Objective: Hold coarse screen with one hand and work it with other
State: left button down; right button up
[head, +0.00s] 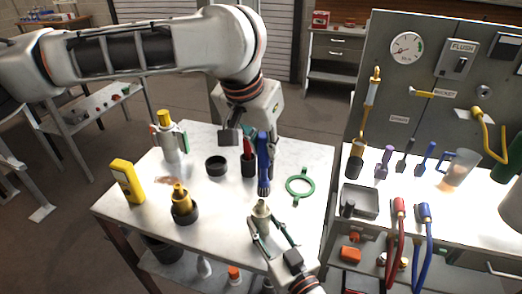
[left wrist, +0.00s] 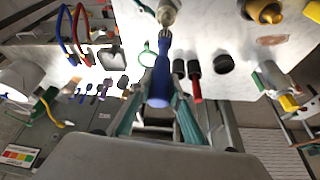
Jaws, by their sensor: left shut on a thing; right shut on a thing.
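A blue-handled brush (head: 264,158) is held upright, bristles down, by my left gripper (head: 262,138) above the white table. It also shows in the left wrist view (left wrist: 160,80), between the teal fingers of the left gripper (left wrist: 158,105). The coarse screen (head: 261,210) appears to be the small pale metal cylindrical piece near the table's front. My right gripper (head: 266,226) is shut on it from the front. The bristles are just above the screen in the head view; I cannot tell whether they touch it. The screen shows partly in the left wrist view (left wrist: 166,12).
On the table (head: 220,230) stand a black ring (head: 216,166), a red-handled tool (head: 247,150) in a black holder, a green ring tool (head: 300,186), a yellow device (head: 127,180), a brass piece (head: 181,198) and a yellow-capped canister (head: 170,140). A gauge panel (head: 425,80) stands right.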

pick_arm(q)
jog(key=s+v, duration=0.1)
jog(key=v, duration=0.7)
jog(key=shift+s, duration=0.2)
dwell(0.4)
jog(key=shift+d, duration=0.15)
dwell(1.0)
